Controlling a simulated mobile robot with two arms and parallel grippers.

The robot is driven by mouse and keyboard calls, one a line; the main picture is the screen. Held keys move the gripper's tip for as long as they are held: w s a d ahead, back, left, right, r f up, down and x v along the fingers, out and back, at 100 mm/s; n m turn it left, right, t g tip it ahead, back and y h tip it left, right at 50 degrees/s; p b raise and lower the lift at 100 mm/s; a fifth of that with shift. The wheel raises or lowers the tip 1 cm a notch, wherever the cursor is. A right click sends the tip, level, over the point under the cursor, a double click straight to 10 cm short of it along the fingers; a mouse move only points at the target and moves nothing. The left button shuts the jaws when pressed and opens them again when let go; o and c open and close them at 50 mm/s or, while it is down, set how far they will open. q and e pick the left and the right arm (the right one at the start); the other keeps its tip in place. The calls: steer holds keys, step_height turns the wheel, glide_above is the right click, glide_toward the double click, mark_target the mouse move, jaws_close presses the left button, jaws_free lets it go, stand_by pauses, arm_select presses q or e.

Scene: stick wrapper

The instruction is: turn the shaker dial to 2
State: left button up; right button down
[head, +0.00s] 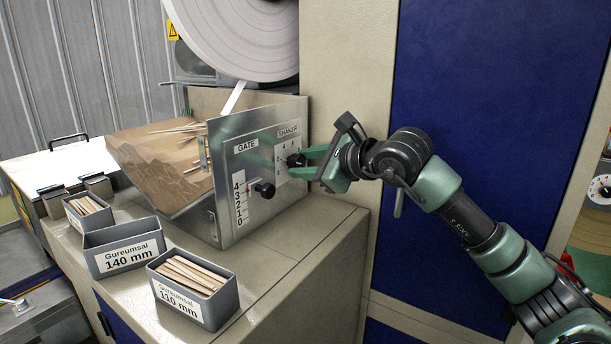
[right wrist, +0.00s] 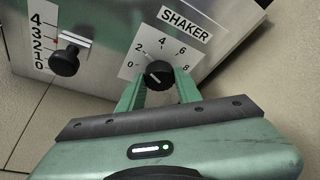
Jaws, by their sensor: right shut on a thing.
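The black shaker dial (right wrist: 159,74) sits on a white scale marked 0, 2, 4, 6, 8 under the word SHAKER. My right gripper (right wrist: 158,88) is shut on the dial, one green finger on each side. In the head view the dial (head: 294,160) is partly hidden by the fingers of my right gripper (head: 301,161), which reaches in from the right. My left gripper is not in view.
Left of the dial is the gate lever with a black knob (head: 264,189) on a 0 to 4 scale. Stick bins (head: 215,310) stand on the cabinet top below. A blue cabinet door (head: 480,120) stands behind my arm.

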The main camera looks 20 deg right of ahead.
stand_by(0.3)
steer(key=c, duration=1)
jaws_free()
steer(key=shift+o, duration=0.2)
steer(key=b+v, duration=0.2)
steer(key=v, duration=0.5)
steer(key=shift+s+b, duration=0.35)
steer(key=shift+b, duration=0.05)
steer(key=shift+d, duration=0.1)
